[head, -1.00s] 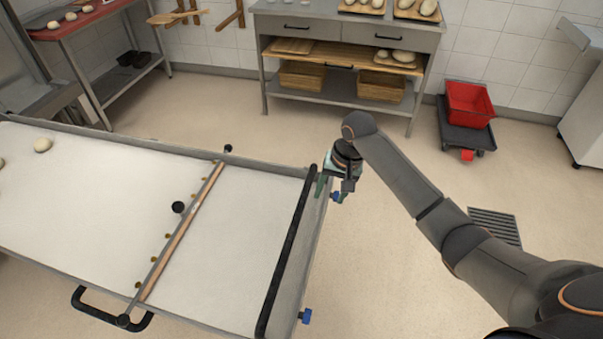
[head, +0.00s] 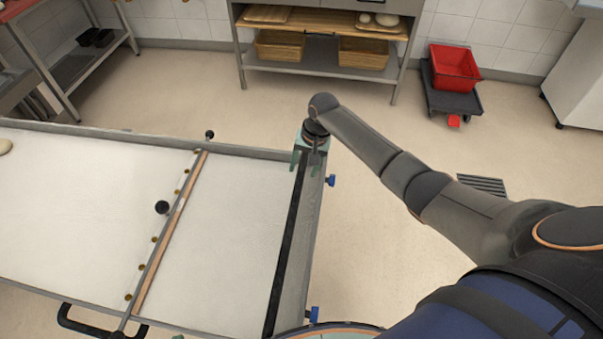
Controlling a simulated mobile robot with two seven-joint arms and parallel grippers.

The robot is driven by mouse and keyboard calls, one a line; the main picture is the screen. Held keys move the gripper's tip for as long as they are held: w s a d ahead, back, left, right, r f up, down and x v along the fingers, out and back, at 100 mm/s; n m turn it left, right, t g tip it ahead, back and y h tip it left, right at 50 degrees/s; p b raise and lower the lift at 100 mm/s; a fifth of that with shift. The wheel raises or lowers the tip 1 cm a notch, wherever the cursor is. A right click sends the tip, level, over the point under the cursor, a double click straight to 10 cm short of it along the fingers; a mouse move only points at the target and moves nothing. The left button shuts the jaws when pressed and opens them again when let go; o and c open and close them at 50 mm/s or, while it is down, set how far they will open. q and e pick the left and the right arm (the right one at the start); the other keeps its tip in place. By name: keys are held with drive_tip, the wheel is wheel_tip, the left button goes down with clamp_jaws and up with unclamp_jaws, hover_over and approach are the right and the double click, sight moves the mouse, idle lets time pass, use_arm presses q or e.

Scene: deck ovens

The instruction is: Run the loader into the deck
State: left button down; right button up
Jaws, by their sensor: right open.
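The loader (head: 228,225) is a long metal-framed bed with a white belt, filling the left and lower middle of the head view. A black bar (head: 287,245) runs across its right end. A slim wooden-edged crossbar (head: 170,232) with small brass fittings and a black knob (head: 162,207) spans the belt. My right gripper (head: 308,163) points down at the far end of the black bar, open, its fingers over the bar's end. Whether they touch it I cannot tell. My left gripper is not in view. The deck oven's mouth is not clearly in view.
A dough piece (head: 5,146) lies at the belt's left edge. A metal workbench (head: 310,68) with baskets stands against the back wall. A red crate (head: 453,68) sits on a dark dolly (head: 455,100). The floor between bench and loader is clear.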

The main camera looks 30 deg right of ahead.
drive_tip(key=shift+w+a+f, duration=0.1)
drive_tip(key=shift+a+f, duration=0.05)
drive_tip(key=shift+f, duration=0.55)
drive_tip(key=shift+w+a+f, duration=0.1)
drive_tip(key=shift+f, duration=0.6)
clamp_jaws()
idle(0.5)
